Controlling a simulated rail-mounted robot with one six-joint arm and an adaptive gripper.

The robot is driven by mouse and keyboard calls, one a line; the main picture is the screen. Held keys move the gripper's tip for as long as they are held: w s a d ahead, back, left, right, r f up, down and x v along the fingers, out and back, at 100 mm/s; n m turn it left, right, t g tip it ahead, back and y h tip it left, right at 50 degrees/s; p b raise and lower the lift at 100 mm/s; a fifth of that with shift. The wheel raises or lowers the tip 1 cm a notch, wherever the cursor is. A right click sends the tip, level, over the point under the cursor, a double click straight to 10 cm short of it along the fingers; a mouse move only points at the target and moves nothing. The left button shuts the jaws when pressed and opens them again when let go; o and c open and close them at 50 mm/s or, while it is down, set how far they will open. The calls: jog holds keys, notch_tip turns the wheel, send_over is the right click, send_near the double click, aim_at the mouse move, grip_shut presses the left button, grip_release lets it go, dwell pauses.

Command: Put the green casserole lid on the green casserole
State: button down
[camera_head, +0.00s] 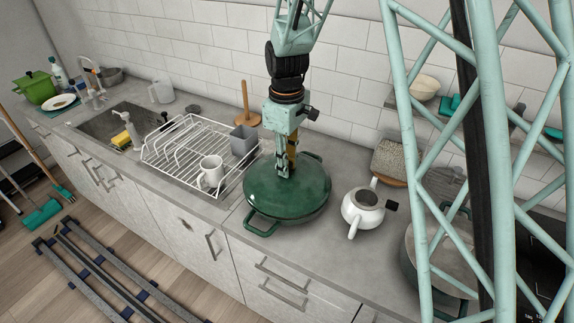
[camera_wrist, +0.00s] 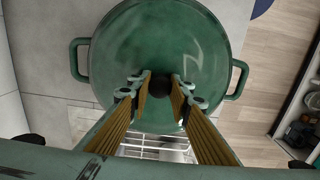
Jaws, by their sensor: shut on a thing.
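The green casserole lid (camera_head: 311,184) is a dark green, glossy, shallow dome with a dark knob. It fills the upper wrist view (camera_wrist: 205,45). My gripper (camera_head: 284,172) points down at its middle, shut on the knob (camera_wrist: 160,87), with a finger on either side. The lid lies directly over the green casserole, hiding its opening and most of its body. I cannot tell whether the lid rests fully on the rim.
A white teapot (camera_head: 363,209) stands close on the right. A white wire dish rack (camera_head: 185,150) with a white mug (camera_head: 211,171) and a grey cup (camera_head: 244,141) is on the left. A wide round pot (camera_head: 428,248) stands far right, partly behind my lattice structure. The counter front edge is near.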

jog(key=shift+f+b, duration=0.6)
jog(key=shift+f, duration=0.15)
dwell(2.9)
jog(key=c, duration=2)
grip_release()
jog(key=shift+r, duration=0.15)
jog(key=shift+r+p, duration=1.8)
jog(key=shift+r, duration=1.55)
jog(key=shift+r, duration=0.1)
notch_tip(320, 180, up, 12)
